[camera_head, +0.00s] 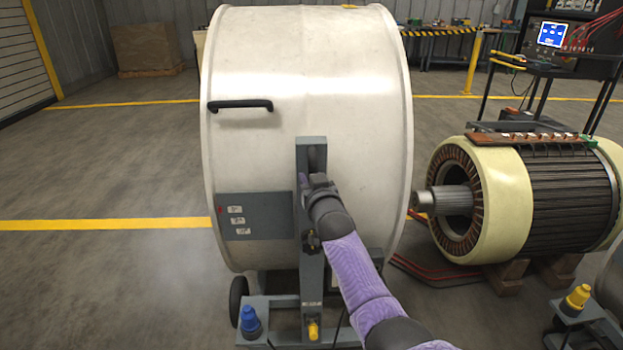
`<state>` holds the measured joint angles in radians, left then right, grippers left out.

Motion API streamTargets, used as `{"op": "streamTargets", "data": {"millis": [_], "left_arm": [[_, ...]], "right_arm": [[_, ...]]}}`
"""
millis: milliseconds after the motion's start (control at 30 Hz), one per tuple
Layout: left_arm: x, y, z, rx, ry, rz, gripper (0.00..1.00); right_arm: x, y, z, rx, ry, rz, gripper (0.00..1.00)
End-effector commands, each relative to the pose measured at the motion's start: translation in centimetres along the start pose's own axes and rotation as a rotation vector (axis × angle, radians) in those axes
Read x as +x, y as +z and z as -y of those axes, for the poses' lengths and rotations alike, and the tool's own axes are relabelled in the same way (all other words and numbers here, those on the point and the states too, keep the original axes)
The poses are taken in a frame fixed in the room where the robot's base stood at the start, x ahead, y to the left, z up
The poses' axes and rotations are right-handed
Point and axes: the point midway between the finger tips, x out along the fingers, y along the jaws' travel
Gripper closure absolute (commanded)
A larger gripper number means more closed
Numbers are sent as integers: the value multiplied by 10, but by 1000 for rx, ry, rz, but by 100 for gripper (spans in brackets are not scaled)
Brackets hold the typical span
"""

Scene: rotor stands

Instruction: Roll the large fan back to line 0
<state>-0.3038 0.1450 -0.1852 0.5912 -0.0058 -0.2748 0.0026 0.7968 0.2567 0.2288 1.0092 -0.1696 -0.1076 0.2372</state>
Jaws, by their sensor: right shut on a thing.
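The large fan is a big cream drum (305,80) on a grey stand with a dark wheel (238,298) at its lower left. A black handle (240,105) and a grey panel (255,217) with small labels are on its near side. A grey upright post (311,270) stands in front of the drum. My right gripper (318,184) is at the upper part of this post, shut on it or a part fixed to it; my own wrist hides the contact. My left gripper is out of view. A yellow floor line (110,224) meets the drum's left side; no number on it is readable.
A large motor (500,200) with a protruding shaft rests on wooden blocks close to the right. Red cables (425,268) lie on the floor between. A cart with a screen (551,34) stands behind the motor. Floor left of the fan is clear; another yellow line (130,104) crosses farther back.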

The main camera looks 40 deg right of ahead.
Motion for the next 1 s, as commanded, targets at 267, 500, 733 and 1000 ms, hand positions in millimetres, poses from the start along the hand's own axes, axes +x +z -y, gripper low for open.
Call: {"op": "streamTargets", "data": {"millis": [267, 500, 733, 1000], "left_arm": [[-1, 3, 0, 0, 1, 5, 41], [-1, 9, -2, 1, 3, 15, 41], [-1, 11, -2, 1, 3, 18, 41], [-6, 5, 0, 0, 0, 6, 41]], "right_arm": [[0, 1, 0, 0, 0, 2, 100], [0, -2, 0, 0, 1, -3, 100], [0, -1, 0, 0, 1, -1, 54], [-5, -1, 0, 1, 0, 2, 54]]}}
